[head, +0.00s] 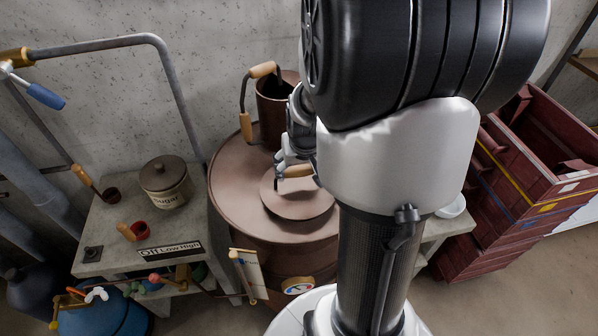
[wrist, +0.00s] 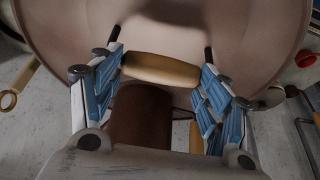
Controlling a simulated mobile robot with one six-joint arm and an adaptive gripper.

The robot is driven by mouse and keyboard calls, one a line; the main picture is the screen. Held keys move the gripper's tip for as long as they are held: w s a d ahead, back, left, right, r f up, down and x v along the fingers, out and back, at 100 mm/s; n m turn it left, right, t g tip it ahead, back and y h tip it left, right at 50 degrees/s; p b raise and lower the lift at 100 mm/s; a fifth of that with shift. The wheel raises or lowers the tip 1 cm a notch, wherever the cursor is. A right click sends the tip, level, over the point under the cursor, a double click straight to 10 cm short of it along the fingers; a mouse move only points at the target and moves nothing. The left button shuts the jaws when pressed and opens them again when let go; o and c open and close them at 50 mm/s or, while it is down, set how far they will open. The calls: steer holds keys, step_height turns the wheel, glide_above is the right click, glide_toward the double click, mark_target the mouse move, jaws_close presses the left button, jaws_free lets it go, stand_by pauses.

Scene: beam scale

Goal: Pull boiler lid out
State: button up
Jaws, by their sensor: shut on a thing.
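The boiler (head: 232,190) is a wide brown drum in the head view. Its round brown lid (head: 300,203) shows at the top of it, partly behind my arm. The lid has a wooden bar handle (head: 297,171). My gripper (head: 284,172) is at this handle, largely covered by my own arm. In the wrist view the handle (wrist: 160,69) lies across between the two blue-padded fingers of my gripper (wrist: 158,62), which are shut on it. I cannot tell whether the lid rests in its opening or is slightly raised.
A brown pot (head: 272,108) with wooden handles stands behind the lid. A sugar jar (head: 165,182) and a small red cup (head: 140,230) stand on the left bench (head: 110,225). Dark red crates (head: 530,165) are stacked at the right. A grey pipe (head: 180,90) rises behind.

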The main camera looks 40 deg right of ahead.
step_height(320, 180, up, 18)
steer(key=p, duration=0.3)
steer(key=shift+f, duration=0.25)
steer(key=shift+f, duration=0.1)
